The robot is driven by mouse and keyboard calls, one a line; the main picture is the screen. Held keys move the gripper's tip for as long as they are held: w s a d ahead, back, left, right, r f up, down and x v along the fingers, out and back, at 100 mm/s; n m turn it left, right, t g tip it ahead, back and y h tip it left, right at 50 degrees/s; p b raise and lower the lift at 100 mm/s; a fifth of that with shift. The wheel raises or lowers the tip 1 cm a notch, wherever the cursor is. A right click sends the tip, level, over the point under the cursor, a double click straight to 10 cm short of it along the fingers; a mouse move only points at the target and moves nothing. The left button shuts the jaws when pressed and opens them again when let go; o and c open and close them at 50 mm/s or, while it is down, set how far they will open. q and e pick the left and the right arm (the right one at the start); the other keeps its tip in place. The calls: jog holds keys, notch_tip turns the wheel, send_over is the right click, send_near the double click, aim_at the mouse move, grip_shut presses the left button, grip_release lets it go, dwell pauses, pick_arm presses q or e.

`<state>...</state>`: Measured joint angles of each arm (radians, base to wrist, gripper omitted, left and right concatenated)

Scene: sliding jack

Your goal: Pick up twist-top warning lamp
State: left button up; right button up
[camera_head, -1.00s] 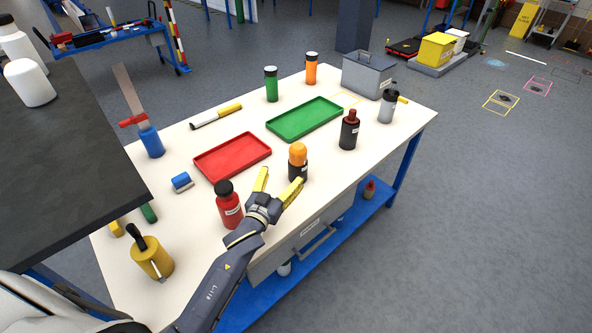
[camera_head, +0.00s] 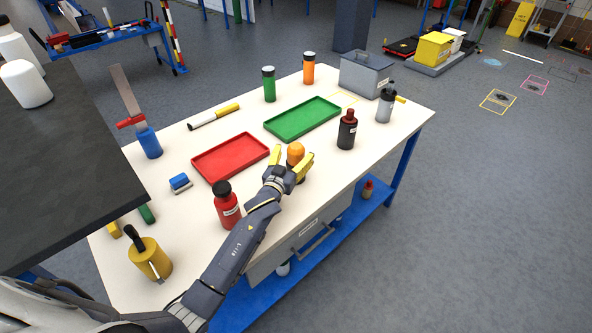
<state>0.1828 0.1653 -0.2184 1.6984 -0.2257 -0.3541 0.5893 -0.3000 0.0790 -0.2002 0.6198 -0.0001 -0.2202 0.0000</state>
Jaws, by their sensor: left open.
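The twist-top warning lamp (camera_head: 296,151) has an orange dome on a dark base and stands upright on the white workbench (camera_head: 335,185), near its front edge. My left gripper (camera_head: 291,159) is open at the lamp, with one yellow finger on its left and the other on its right. The gripper hides most of the lamp's dark base. I cannot tell whether the fingers touch it. My right gripper is not in view.
A red bottle (camera_head: 227,205) stands close to my left forearm. A red tray (camera_head: 230,158) and a green tray (camera_head: 303,118) lie behind the lamp. A black bottle with a red top (camera_head: 347,131) stands to its right. The bench top between them is clear.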

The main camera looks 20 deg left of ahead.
pick_arm(q)
jog(key=shift+w+d, duration=0.1)
jog(key=shift+w, duration=0.85)
jog(key=c, duration=1.7)
